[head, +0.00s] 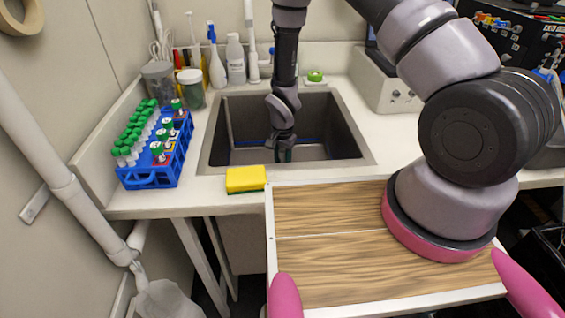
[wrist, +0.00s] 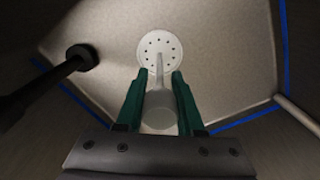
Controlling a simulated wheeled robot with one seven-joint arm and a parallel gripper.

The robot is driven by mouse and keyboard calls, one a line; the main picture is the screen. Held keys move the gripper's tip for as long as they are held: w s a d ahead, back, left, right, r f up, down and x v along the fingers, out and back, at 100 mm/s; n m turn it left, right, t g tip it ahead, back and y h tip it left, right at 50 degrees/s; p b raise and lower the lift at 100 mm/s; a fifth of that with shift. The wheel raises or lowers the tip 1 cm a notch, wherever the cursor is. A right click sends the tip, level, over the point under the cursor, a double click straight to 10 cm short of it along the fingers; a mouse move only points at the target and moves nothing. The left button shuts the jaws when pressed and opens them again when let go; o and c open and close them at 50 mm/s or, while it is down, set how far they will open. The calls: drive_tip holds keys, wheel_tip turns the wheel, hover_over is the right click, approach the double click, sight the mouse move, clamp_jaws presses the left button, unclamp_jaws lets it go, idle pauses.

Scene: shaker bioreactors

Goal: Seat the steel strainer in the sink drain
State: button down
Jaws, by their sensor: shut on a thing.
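My gripper (head: 284,155) is down inside the dark sink (head: 333,130) in the head view. In the wrist view its two green fingers (wrist: 155,80) are shut on the pale stem of the steel strainer (wrist: 160,47). The strainer's round, perforated disc shows beyond the fingertips, face towards the camera, over the sink floor. No drain opening shows around the disc; the disc may cover it. I cannot tell whether the disc touches the floor. The head view does not show the strainer clearly.
A dark rod with a round end (wrist: 82,57) reaches in from the left in the wrist view. A yellow sponge (head: 246,179) lies by the sink's front edge. A blue rack (head: 150,177) of green-capped tubes stands left. Several bottles stand behind the sink.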

drive_tip(key=shift+f, duration=0.4)
drive_tip(key=shift+c, duration=2.2)
unclamp_jaws()
